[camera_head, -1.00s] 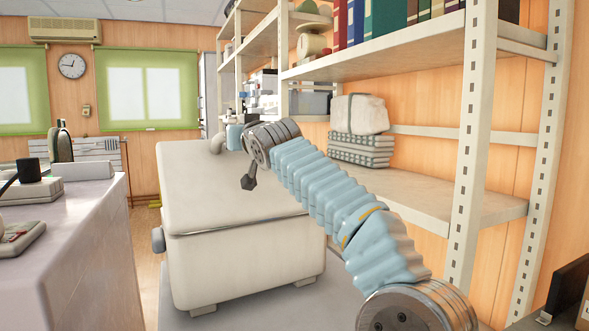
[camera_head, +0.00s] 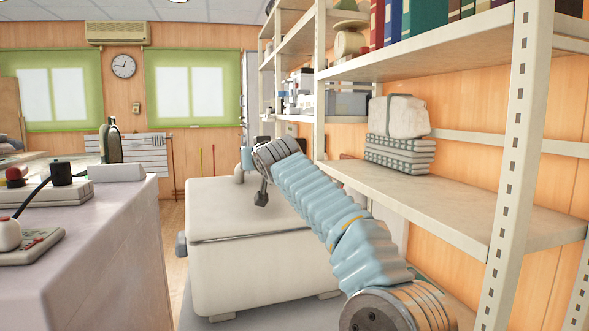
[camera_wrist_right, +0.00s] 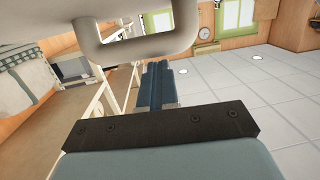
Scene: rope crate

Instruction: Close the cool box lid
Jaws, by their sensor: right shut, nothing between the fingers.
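The white cool box (camera_head: 255,275) stands on a grey surface beside the shelving. Its lid (camera_head: 225,203) lies over it and looks almost level, with a dark seam along the near side. I cannot tell whether the far side is fully down. My right arm reaches across the lid from the lower right. In the right wrist view my right gripper (camera_wrist_right: 160,82) is shut and empty. A pale looped handle (camera_wrist_right: 142,48) is just above the fingers there; contact is unclear. My left gripper is not in view.
Metal shelving (camera_head: 505,150) stands close on the right, with a wrapped bundle (camera_head: 398,117) on its middle shelf. A pale counter (camera_head: 90,250) with devices stands on the left.

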